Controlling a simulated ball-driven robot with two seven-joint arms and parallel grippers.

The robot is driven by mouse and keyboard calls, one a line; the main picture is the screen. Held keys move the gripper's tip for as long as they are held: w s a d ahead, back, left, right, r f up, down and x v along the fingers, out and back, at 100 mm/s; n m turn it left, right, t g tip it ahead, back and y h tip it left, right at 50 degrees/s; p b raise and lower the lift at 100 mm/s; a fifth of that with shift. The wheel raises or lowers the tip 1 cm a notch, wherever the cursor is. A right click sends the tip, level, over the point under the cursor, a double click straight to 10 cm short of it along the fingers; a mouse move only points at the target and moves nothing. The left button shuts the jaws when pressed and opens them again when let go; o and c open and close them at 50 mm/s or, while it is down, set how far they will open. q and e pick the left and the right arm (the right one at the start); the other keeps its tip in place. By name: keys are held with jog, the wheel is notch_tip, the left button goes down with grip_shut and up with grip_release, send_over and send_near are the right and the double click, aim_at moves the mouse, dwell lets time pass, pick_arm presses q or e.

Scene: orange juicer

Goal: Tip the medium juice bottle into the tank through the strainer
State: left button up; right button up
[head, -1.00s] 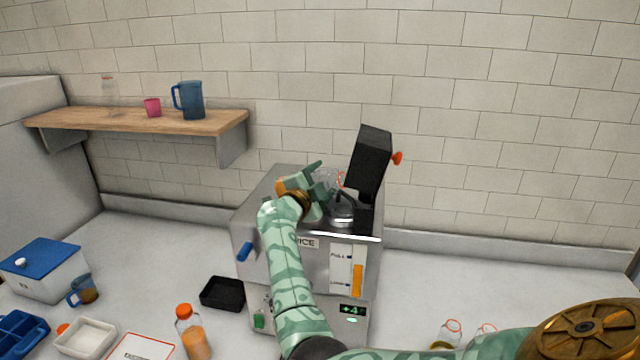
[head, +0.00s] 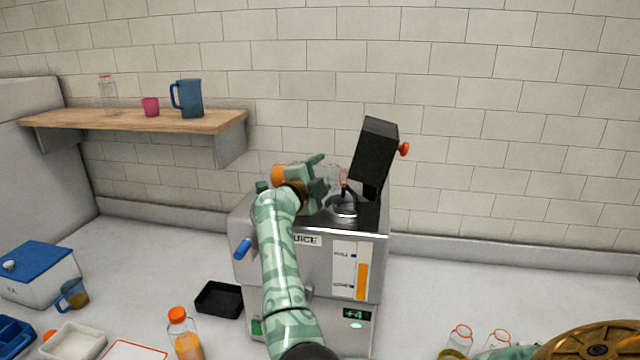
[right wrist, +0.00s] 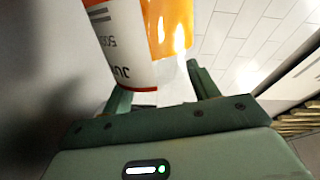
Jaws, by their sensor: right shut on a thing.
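My right gripper (head: 322,178) is shut on the medium juice bottle, clear with a red-rimmed open mouth (head: 342,178) and orange juice toward its left end (head: 278,174). The bottle lies roughly on its side above the juicer, mouth to the right, over or just behind the strainer. In the right wrist view the bottle (right wrist: 125,35) shows its white label and orange juice between the fingers. The metal strainer (head: 343,208) sits in the top opening of the steel juicer (head: 318,262), whose black lid (head: 372,155) stands open. The tank's inside is hidden. My left gripper is out of view.
The front gauge (head: 361,278) shows an orange column, with a green display below. A black tray (head: 220,299) and a capped juice bottle (head: 185,335) stand left of the juicer. Open bottles (head: 459,338) stand to its right. A wooden shelf (head: 150,120) hangs at back left.

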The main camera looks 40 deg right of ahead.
jog(key=shift+w+r+m+b, duration=0.15)
jog(key=shift+m+b, duration=0.45)
jog(key=shift+b, duration=0.6)
jog(key=shift+r+m, duration=0.35)
jog(key=shift+m, duration=0.25)
jog(key=r+m, duration=0.1)
jog(key=m, duration=0.1)
jog(key=r+m, duration=0.1)
jog(key=shift+m+b, duration=0.35)
jog(key=shift+m, duration=0.05)
jog(key=shift+s+r+m, duration=0.3)
jog(key=shift+r+m, duration=0.15)
jog(key=shift+m, duration=0.25)
jog(key=shift+c, duration=0.2)
jog(key=shift+s+d+r+m, duration=0.2)
jog(key=shift+r+m, duration=0.25)
jog(key=shift+m, duration=0.25)
jog(key=shift+s+d+r+m, duration=0.1)
jog(key=shift+s+r+m, duration=0.1)
jog(key=shift+r+m, duration=0.35)
jog(key=shift+f, duration=0.15)
jog(key=shift+a, duration=0.1)
